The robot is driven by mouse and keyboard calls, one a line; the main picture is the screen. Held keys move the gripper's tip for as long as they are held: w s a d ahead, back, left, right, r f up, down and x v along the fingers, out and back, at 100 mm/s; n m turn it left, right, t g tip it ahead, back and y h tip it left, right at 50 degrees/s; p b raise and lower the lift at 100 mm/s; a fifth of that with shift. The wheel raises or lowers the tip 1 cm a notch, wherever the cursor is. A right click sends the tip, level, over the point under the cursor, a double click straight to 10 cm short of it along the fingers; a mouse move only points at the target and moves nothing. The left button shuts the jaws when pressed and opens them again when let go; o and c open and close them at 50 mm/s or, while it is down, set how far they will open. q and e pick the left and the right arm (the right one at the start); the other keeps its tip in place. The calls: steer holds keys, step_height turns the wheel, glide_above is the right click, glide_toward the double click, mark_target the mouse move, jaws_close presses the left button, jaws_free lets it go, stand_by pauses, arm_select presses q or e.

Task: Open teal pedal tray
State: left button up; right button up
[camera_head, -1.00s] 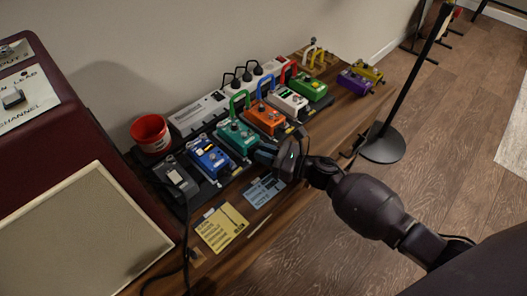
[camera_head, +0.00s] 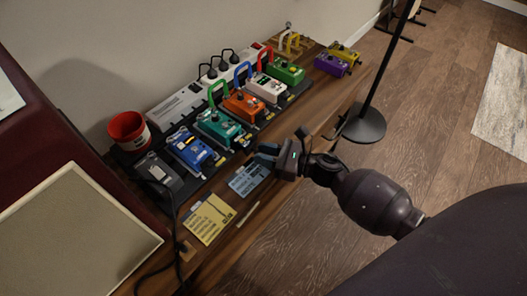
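The teal pedal (camera_head: 219,129) sits on the dark pedal board between a blue pedal (camera_head: 192,151) and an orange pedal (camera_head: 245,106). A green handle (camera_head: 217,92) arches up behind it. Whether its tray is open is too small to tell. My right gripper (camera_head: 262,156) is to the right of the teal pedal, on its front side, above the bench's front part and near a light-blue card. A gap separates it from the pedal. Its fingers point left, and their opening is unclear. I see nothing held in it. My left gripper is not in view.
On the wooden bench (camera_head: 232,249) lie a yellow card (camera_head: 208,219) and a light-blue card (camera_head: 248,177). A red cup (camera_head: 128,130) and a power strip (camera_head: 180,108) stand behind the pedals. A stand's round black base (camera_head: 364,124) is on the floor at right.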

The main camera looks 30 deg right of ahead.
arm_select(q)
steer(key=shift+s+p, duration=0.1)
steer(key=shift+p, duration=0.3)
arm_select(e)
steer(key=v, duration=1)
steer(key=shift+s+d, duration=0.3)
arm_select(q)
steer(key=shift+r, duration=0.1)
